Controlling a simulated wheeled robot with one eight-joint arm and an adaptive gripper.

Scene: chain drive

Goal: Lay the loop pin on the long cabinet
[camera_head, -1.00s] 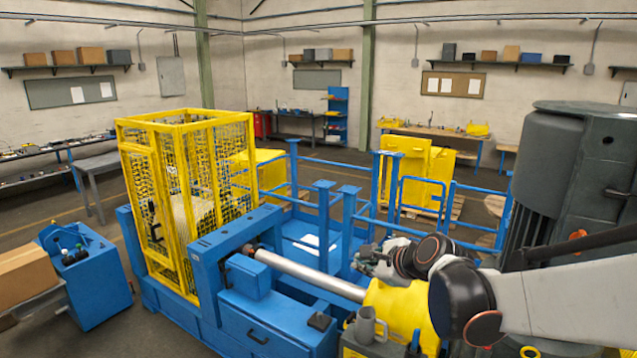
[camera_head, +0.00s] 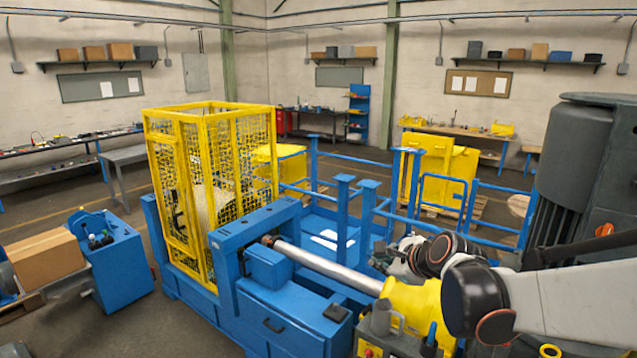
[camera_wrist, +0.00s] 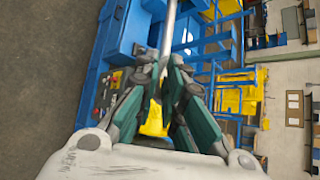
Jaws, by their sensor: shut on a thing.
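My gripper (camera_head: 390,260) is at the right of the head view, beyond the yellow housing, partly hidden by my arm. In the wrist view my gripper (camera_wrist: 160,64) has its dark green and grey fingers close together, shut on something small. The held thing is mostly hidden between the fingers. I cannot make out its shape, and no loop pin shows clearly elsewhere. A long blue cabinet-like housing (camera_head: 262,308) with a black handle stands at the front of the machine. I cannot tell if it is the long cabinet named.
A silver shaft (camera_head: 325,268) runs from the blue frame to a yellow housing (camera_head: 405,300). A yellow mesh cage (camera_head: 208,190) stands left, blue railings (camera_head: 460,205) behind. A large grey motor (camera_head: 578,160) stands right. Open floor lies to the left.

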